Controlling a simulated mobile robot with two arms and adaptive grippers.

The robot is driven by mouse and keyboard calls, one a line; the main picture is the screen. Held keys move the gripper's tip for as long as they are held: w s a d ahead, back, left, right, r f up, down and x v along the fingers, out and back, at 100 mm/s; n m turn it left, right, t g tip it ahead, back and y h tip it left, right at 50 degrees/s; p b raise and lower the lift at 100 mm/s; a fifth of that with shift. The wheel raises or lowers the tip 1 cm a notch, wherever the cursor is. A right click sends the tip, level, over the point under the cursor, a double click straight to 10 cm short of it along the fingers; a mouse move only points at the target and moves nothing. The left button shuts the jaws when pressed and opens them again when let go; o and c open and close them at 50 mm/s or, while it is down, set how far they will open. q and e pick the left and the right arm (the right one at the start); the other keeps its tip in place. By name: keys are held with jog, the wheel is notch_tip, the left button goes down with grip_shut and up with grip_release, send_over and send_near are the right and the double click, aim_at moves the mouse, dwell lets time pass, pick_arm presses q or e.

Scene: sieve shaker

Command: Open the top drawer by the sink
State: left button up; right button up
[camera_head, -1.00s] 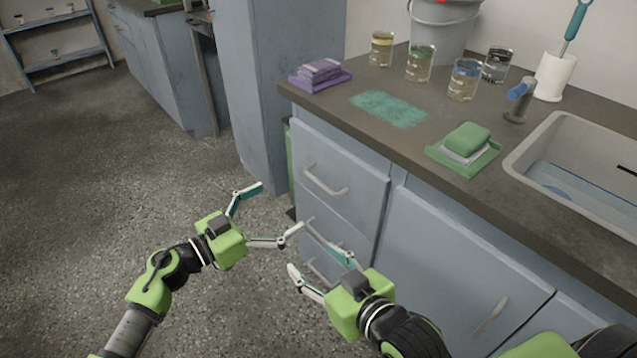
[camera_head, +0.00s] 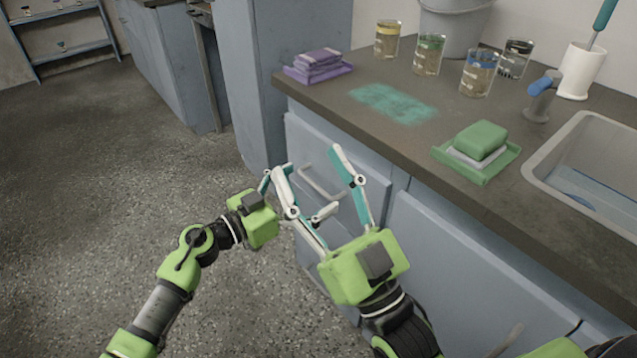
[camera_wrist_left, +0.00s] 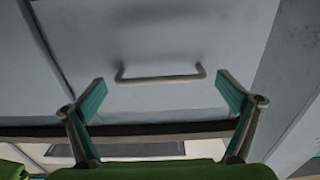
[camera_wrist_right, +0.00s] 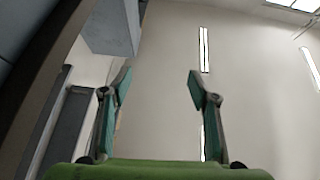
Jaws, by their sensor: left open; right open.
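The top drawer (camera_head: 314,137) is a blue-grey front under the dark counter, left of the sink (camera_head: 580,160), and looks closed. Its pale bar handle (camera_head: 318,184) is partly behind my right fingers. My left gripper (camera_head: 296,196) is open and faces the drawer front; part of it is hidden behind the right gripper's finger. In the left wrist view the handle (camera_wrist_left: 160,79) lies just beyond and between the open fingertips (camera_wrist_left: 165,92), with no contact visible. My right gripper (camera_head: 309,161) is open, empty, and points upward in front of the drawer, close to the left one.
The counter holds a purple sponge stack (camera_head: 318,62), several beakers (camera_head: 430,54), a bucket (camera_head: 455,28) and a green sponge on a tray (camera_head: 478,145). A tall cabinet (camera_head: 285,65) stands left of the drawers. Floor at left is clear (camera_head: 110,180).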

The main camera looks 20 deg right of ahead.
pick_arm(q)
jog(key=shift+w+d, duration=0.25)
jog(key=shift+d, duration=0.4)
pick_arm(e)
jog(key=shift+s+d+r+t, duration=0.2)
jog(key=shift+s+r+t, duration=0.15)
jog(key=shift+r, duration=0.2)
jog(key=shift+s+d+r+t, duration=0.2)
jog(key=shift+r+t, duration=0.15)
jog(key=shift+r, duration=0.15)
pick_arm(q)
jog(key=shift+r, duration=0.1)
